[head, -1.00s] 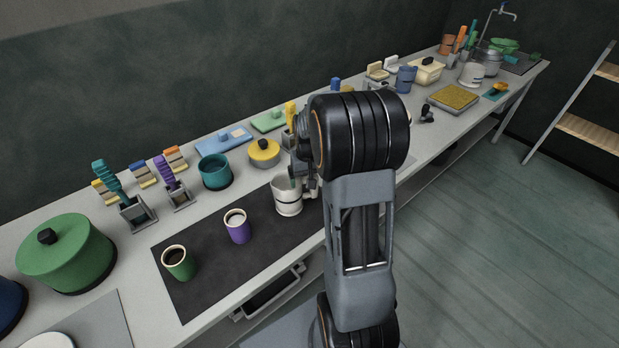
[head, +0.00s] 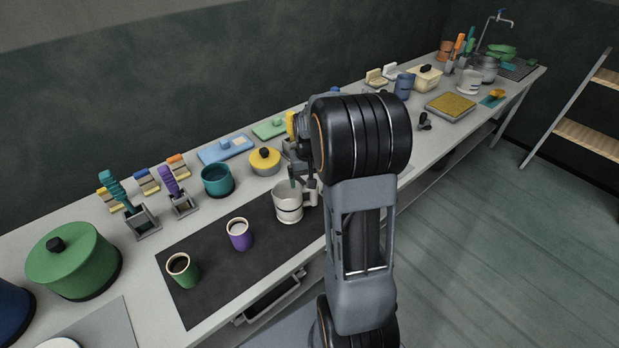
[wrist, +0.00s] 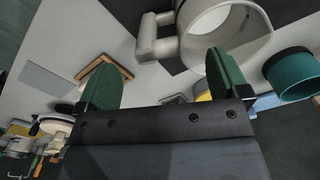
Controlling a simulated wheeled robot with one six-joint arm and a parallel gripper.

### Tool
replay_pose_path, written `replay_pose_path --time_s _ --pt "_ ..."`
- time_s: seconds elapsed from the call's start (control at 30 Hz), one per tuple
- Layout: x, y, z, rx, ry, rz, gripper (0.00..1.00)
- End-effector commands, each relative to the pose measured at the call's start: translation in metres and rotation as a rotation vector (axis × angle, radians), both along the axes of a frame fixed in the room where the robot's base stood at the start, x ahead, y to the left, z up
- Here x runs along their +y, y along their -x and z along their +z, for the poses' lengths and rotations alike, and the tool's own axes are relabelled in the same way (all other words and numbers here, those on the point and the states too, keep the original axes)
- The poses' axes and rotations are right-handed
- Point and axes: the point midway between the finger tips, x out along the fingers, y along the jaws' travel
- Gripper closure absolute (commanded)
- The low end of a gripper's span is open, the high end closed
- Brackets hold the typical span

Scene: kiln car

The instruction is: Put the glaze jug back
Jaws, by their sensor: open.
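A white jug with a grey band (head: 288,203) stands upright on the dark mat, its handle pointing right. It also shows large at the top of the wrist view (wrist: 222,25), with its handle (wrist: 158,38) ahead of the gap between my fingers. My gripper (wrist: 163,72) is open, its two green finger pads apart and nothing between them. In the head view my gripper (head: 300,180) is just above and behind the jug's handle, partly hidden by my arm. I cannot tell whether a finger touches the jug.
A purple cup (head: 239,235) and a green cup (head: 183,270) stand left of the jug on the dark mat (head: 225,275). A teal pot (head: 217,181) and a yellow lidded pot (head: 264,161) are behind it. Another white jug (head: 468,82) stands far right.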

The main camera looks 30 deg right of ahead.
Motion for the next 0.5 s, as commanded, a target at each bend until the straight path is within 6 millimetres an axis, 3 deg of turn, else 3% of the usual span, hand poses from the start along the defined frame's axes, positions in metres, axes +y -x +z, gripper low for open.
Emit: replay_pose_path --time_s 0.5 --pt "0.000 0.000 0.015 0.000 0.000 0.000 0.07"
